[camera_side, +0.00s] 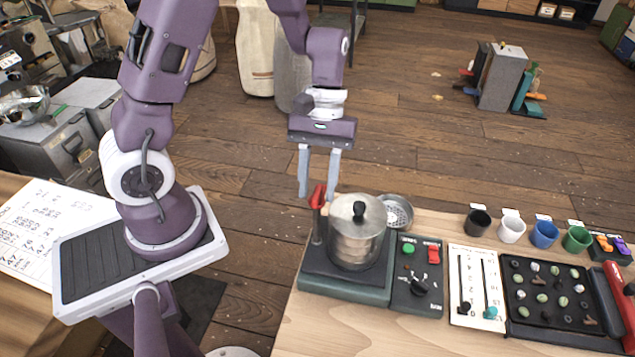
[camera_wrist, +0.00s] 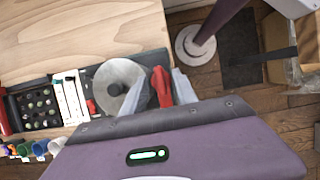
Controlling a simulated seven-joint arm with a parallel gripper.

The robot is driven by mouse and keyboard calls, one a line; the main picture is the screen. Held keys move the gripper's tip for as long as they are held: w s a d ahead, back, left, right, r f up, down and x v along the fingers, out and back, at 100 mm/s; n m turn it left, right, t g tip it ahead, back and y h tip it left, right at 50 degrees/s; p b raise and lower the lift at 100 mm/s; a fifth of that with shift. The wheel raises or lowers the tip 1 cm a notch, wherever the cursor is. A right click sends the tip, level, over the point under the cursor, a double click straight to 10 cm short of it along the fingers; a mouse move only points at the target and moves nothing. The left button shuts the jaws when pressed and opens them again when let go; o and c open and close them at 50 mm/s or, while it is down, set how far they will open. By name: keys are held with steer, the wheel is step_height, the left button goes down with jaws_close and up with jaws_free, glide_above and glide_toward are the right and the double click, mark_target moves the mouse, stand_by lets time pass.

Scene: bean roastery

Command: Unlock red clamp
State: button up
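The red clamp (camera_side: 318,196) is a small red lever on top of a thin metal post, beside a clear lidded canister (camera_side: 357,232) on a dark green base. My gripper (camera_side: 317,192) points down over it with its two grey fingers apart, one on each side of the lever, near fingertip height. In the wrist view the red clamp (camera_wrist: 160,88) shows between the open fingers (camera_wrist: 164,84). I see no clear contact, and parts of the lever are hidden by the fingers and foreshortening.
The canister's black knob (camera_side: 359,211) stands close right of my gripper. A control panel (camera_side: 418,290) with a green button and red switch sits to its right. A mesh strainer (camera_side: 396,211) lies behind. Several coloured cups stand farther right. Bare wooden table (camera_side: 340,335) lies in front.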

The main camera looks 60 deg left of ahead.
steer(key=v, duration=0.6)
steer(key=shift+w+r, duration=0.15)
steer(key=shift+a+r, duration=0.15)
steer(key=shift+r, duration=0.2)
steer(key=s+d+r+m+t+y, duration=0.3)
steer(key=s+r+m+t, duration=0.5)
steer(key=s+r, duration=0.3)
steer(key=shift+s+r+m+t, duration=0.3)
steer(key=shift+s+m, duration=0.3)
steer(key=shift+s, duration=0.45)
